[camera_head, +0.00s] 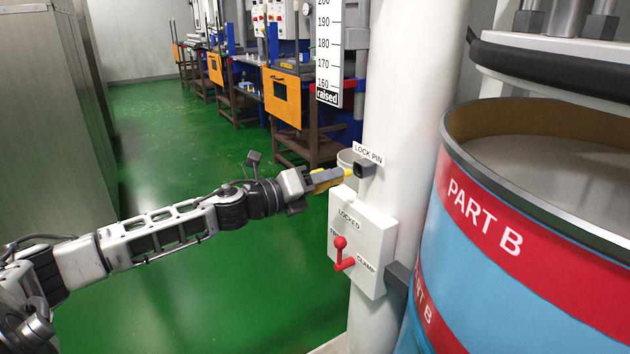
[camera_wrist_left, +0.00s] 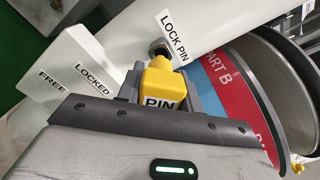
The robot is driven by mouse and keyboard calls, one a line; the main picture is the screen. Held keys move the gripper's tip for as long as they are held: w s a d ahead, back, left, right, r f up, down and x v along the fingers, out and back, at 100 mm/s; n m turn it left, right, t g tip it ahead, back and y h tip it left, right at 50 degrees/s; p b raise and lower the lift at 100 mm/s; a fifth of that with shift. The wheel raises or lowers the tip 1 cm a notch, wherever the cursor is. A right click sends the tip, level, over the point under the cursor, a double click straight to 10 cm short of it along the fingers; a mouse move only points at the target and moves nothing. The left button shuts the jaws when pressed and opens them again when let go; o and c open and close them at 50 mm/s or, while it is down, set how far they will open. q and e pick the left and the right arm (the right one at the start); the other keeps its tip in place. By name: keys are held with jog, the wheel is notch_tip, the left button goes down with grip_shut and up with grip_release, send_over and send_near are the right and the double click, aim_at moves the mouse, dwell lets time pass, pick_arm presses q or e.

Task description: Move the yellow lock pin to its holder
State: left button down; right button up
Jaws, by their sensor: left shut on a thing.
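The yellow lock pin (camera_head: 327,177) is held in my left gripper (camera_head: 312,180), at the side of the white column. In the left wrist view the pin's yellow body, marked PIN (camera_wrist_left: 161,92), sits between the two grey fingers. The pin's far end points at a dark fitting (camera_head: 363,169) on the column under the LOCK PIN label (camera_head: 368,154); the fitting also shows in the wrist view (camera_wrist_left: 158,49). I cannot tell whether the pin's tip is inside it. My right gripper is not in view.
A white box (camera_head: 362,240) with a red lever (camera_head: 342,254) and the words LOCKED and CLAMP is on the column just below. A blue and red PART B drum (camera_head: 530,265) stands at right. Open green floor (camera_head: 200,290) lies to the left.

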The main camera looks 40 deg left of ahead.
pick_arm(q)
jog(key=shift+w+d, duration=0.15)
jog(key=shift+w, duration=0.15)
dwell(0.7)
dwell(1.1)
jog(key=shift+w+r+p, duration=0.1)
jog(key=shift+w+p, duration=0.05)
jog(key=shift+p, duration=0.25)
jog(key=shift+w+d+p, duration=0.3)
jog(key=shift+w+p, duration=0.15)
jog(key=shift+w, duration=0.2)
jog(key=shift+w+d, duration=0.15)
jog(key=shift+w, duration=0.15)
jog(key=shift+w+d+p, duration=0.3)
jog(key=shift+w+p, duration=0.15)
jog(key=shift+w, duration=0.2)
jog(key=c, duration=0.9)
grip_release()
jog(key=shift+o, duration=0.2)
